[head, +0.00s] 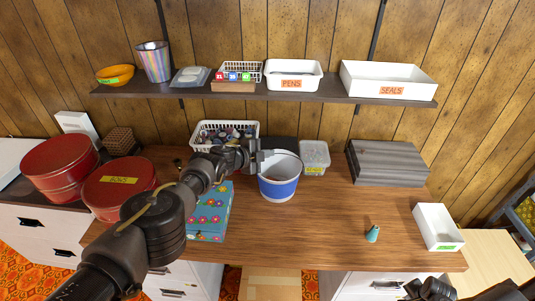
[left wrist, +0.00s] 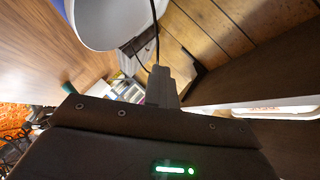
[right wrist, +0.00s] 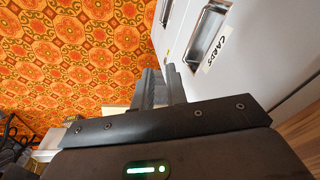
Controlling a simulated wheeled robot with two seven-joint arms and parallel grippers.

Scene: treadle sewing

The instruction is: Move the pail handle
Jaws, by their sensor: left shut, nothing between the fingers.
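The pail (head: 279,188) is blue with a white rim band and stands upright on the wooden desk. My left gripper (head: 257,158) reaches over from the left and is beside the pail's rim at its back left. It is shut and empty. In the left wrist view the pail (left wrist: 105,22) fills the top, and a thin dark wire, seemingly the pail handle (left wrist: 155,30), runs close to the shut fingers (left wrist: 160,75). Whether they touch is unclear. My right gripper (right wrist: 161,68) is low, in front of a white drawer, with its fingers slightly apart and empty.
A white basket (head: 225,128) and a lidded clear tub (head: 314,157) stand behind the pail. A flowered blue box (head: 210,212) is to its left, a grey box (head: 386,163) to its right. A shelf (head: 310,95) with bins runs above. The desk's front right is mostly clear.

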